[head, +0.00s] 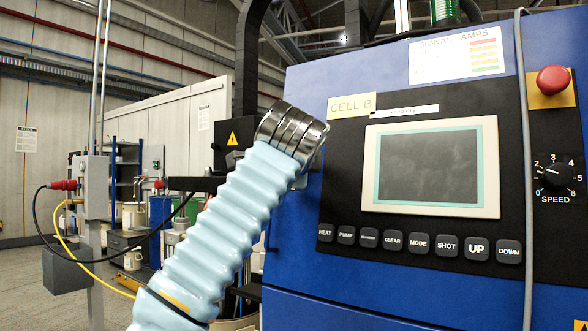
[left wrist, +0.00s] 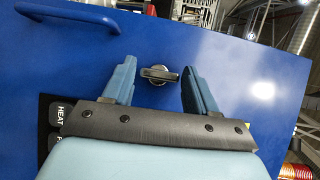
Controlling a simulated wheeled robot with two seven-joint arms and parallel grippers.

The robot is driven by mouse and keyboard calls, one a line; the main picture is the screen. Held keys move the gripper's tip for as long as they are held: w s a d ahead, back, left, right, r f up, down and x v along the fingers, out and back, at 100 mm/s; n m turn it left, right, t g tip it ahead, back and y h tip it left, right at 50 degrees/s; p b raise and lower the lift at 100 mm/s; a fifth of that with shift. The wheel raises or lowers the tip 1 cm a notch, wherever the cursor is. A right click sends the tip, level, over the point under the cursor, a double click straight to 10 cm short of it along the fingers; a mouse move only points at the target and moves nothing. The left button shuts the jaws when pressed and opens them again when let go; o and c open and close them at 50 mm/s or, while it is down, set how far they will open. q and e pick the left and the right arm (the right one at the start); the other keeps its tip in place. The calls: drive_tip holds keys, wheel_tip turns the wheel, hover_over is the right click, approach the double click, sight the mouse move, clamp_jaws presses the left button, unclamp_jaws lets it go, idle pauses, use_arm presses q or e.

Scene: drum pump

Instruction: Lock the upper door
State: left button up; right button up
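The blue upper door (left wrist: 235,55) fills most of the left wrist view; its blue front also shows in the head view (head: 335,82). A small dark metal turn latch (left wrist: 158,74) sits on it, its bar lying nearly level across the left wrist picture. My left gripper (left wrist: 159,67) is open, with one blue-grey finger on each side of the latch and visible gaps between. In the head view my left arm's sleeve and metal wrist cover the latch, and the gripper is hidden there. My right gripper is in neither view.
A blue curved handle (left wrist: 68,14) stands out from the front near the latch. The control panel (head: 410,240) with screen and buttons is right of my wrist. A red stop button (head: 553,80) and a grey hanging cable (head: 525,170) are farther right.

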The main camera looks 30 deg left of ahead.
use_arm(q)
drive_tip(key=shift+o, duration=1.3)
drive_tip(key=shift+s, duration=0.1)
drive_tip(key=b+v, duration=0.1)
drive_tip(key=v, duration=1.2)
drive_tip(key=shift+s+d, duration=0.2)
drive_tip(key=shift+s, duration=0.05)
drive_tip(key=shift+r, duration=0.15)
